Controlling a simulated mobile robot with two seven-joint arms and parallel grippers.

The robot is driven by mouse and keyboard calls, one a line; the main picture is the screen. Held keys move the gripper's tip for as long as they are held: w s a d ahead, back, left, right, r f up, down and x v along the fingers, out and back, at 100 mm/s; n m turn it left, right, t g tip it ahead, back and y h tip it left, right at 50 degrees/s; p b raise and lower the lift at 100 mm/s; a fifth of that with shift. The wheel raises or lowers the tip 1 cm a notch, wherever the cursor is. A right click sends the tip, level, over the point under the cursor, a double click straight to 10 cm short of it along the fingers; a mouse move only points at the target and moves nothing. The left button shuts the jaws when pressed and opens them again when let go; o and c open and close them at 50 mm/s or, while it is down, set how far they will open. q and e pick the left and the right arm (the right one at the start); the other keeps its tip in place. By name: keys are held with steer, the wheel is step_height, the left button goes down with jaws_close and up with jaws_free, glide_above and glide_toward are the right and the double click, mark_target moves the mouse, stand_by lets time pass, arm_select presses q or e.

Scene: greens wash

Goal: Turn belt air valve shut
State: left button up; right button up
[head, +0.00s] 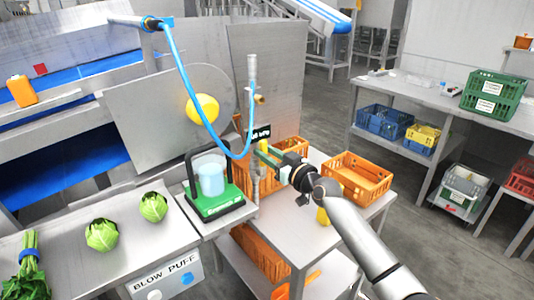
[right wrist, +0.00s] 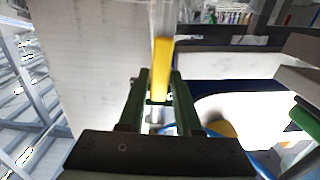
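The air valve shows as a yellow lever (head: 263,146) on a thin upright metal pipe (head: 253,105), below a small black sign (head: 258,132). A blue hose loops to the pipe's upper part. My right gripper (head: 266,157) reaches in from the right, with its green fingers at the lever beside the pipe. In the right wrist view the yellow lever (right wrist: 161,70) stands upright between the fingertips of my right gripper (right wrist: 160,88). Whether the fingers touch or clamp it is not clear. My left gripper is not in view.
A green scale-like device (head: 218,200) with a clear cup stands just left of the pipe. Orange crates (head: 358,178) sit around my right arm on a metal table. Two cabbages (head: 102,235) and bunched greens (head: 28,270) lie on the left counter. Grey floor shows at right.

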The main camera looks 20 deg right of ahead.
jaws_close()
stand_by(1.0)
